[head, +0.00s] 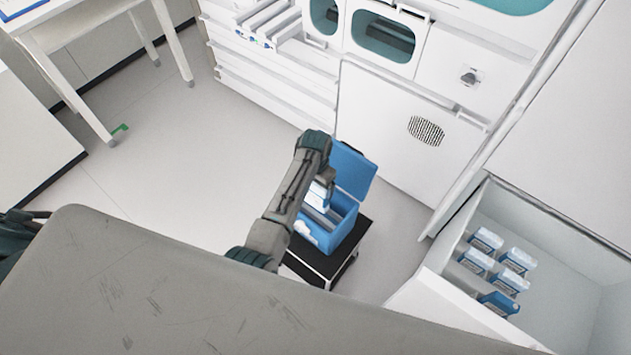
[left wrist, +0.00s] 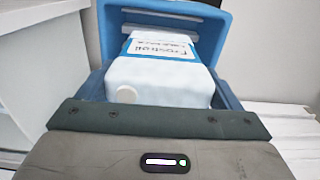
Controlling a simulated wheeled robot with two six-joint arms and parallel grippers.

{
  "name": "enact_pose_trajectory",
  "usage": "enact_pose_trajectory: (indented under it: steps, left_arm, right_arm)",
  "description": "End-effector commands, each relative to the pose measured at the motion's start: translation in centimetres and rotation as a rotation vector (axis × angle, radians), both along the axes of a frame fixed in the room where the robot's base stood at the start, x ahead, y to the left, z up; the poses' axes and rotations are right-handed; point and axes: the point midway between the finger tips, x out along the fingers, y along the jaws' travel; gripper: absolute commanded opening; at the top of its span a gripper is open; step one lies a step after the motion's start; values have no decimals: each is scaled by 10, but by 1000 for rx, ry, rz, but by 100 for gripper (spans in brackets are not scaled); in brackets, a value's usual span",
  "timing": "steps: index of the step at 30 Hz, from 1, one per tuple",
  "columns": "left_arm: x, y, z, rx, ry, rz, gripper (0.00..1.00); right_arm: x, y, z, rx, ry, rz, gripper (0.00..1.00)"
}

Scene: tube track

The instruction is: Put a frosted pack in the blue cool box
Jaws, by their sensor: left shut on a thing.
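The blue cool box (head: 345,226) stands with its lid (head: 350,172) open; it also shows in the left wrist view (left wrist: 226,92). My left gripper (head: 323,187) is over the box, partly hidden by my arm. It is shut on a frosted pack (left wrist: 160,80), white with a blue-edged label, in front of the open lid in the left wrist view. The pack also shows in the head view (head: 317,198), at the box opening. Its lower end and my fingertips are hidden, so I cannot tell whether it touches the box floor.
The box stands on a low black-topped stand (head: 346,262). White cabinets (head: 395,130) rise behind the box.

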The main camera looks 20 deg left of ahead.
Motion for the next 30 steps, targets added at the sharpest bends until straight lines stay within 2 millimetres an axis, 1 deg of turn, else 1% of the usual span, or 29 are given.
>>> enact_pose_trajectory:
  steps: [8, 30]
  left_arm:
    - [1, 0, -1, 0, -1, 0, 55]
    - [1, 0, -38, 0, -1, 0, 55]
  right_arm:
    - [0, 4, -2, 4, 0, -2, 36]
    - [0, -3, -23, -3, 0, 1, 36]
